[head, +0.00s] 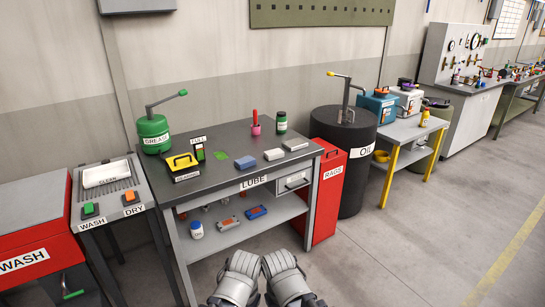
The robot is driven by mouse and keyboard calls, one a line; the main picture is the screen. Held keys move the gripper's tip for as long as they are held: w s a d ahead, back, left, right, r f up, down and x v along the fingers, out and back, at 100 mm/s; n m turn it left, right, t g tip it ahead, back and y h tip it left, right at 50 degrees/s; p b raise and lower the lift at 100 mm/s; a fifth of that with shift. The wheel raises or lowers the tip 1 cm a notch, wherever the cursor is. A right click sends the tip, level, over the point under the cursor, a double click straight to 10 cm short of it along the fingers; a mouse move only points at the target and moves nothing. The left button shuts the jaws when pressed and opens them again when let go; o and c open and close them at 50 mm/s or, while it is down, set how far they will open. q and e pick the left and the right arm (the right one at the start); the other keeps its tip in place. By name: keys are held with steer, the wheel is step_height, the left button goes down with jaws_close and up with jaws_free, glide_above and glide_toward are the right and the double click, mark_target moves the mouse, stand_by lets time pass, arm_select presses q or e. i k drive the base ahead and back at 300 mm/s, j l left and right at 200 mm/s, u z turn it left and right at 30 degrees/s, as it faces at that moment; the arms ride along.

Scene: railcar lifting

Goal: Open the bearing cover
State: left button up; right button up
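The bearing cover (182,161) is a yellow lid that sits at the left of the grey LUBE bench top, behind a label reading BEARING (187,177). It appears closed, and what lies under it is hidden. My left gripper (242,264) and my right gripper (279,264) are side by side at the bottom middle of the head view, in front of the bench. Both are well away from the cover, to its lower right, and nothing shows held in them. Their finger gaps cannot be made out.
On the bench (232,137) stand a green GREASE pump (153,133), a FULL gauge (199,150), a blue block (245,162) and light blocks. A red RAGS bin (329,190) and black OIL drum (345,165) stand right. The wash station (30,235) is left. Floor at right is clear.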

mark_target(185, 160)
steer(key=i+j+z, duration=0.1)
steer(key=i+j, duration=1.2)
